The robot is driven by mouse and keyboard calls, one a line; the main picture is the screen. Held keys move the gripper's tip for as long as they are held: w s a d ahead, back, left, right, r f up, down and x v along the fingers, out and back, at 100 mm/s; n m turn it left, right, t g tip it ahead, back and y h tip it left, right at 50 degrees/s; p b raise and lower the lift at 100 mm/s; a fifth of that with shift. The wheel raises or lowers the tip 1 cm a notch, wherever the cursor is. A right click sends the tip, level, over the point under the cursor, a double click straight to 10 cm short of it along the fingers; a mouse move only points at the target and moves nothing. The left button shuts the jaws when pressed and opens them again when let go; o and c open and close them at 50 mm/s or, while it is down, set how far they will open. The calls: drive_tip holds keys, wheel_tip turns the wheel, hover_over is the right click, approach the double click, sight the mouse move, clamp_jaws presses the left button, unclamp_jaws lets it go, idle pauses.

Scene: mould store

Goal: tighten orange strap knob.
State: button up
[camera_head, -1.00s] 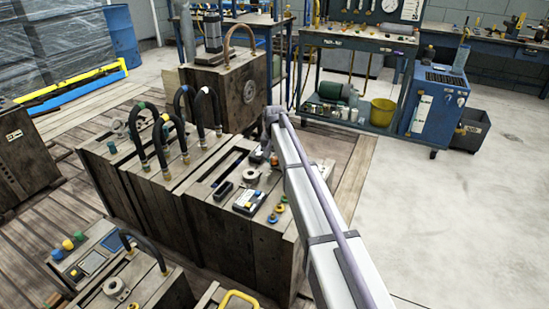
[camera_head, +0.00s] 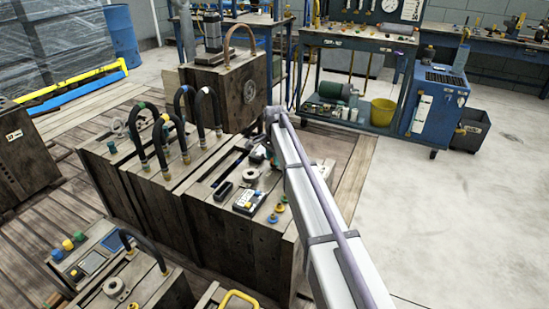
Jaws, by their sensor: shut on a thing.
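My arm reaches in from the lower right, and its wrist bends down over the far right part of a wooden mould block (camera_head: 262,245). My gripper (camera_head: 267,157) is small and partly hidden behind my arm at the block's top. It is shut on a small orange strap knob (camera_head: 275,162), of which only a speck shows. The strap itself cannot be made out.
Black hoses (camera_head: 207,110) arch over the left part of the block. A wooden crate with a motor (camera_head: 225,85) stands behind. A tool trolley (camera_head: 355,42), yellow bucket (camera_head: 382,112) and blue cabinet (camera_head: 436,100) are at the back right. The concrete floor at right is clear.

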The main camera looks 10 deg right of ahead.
drive_tip(key=shift+m, duration=0.4)
drive_tip(key=o, duration=0.9)
wheel_tip(320, 180, up, 11)
drive_tip(key=p, duration=1)
drive_tip(key=shift+f+p, duration=0.1)
drive_tip(key=shift+p, duration=0.3)
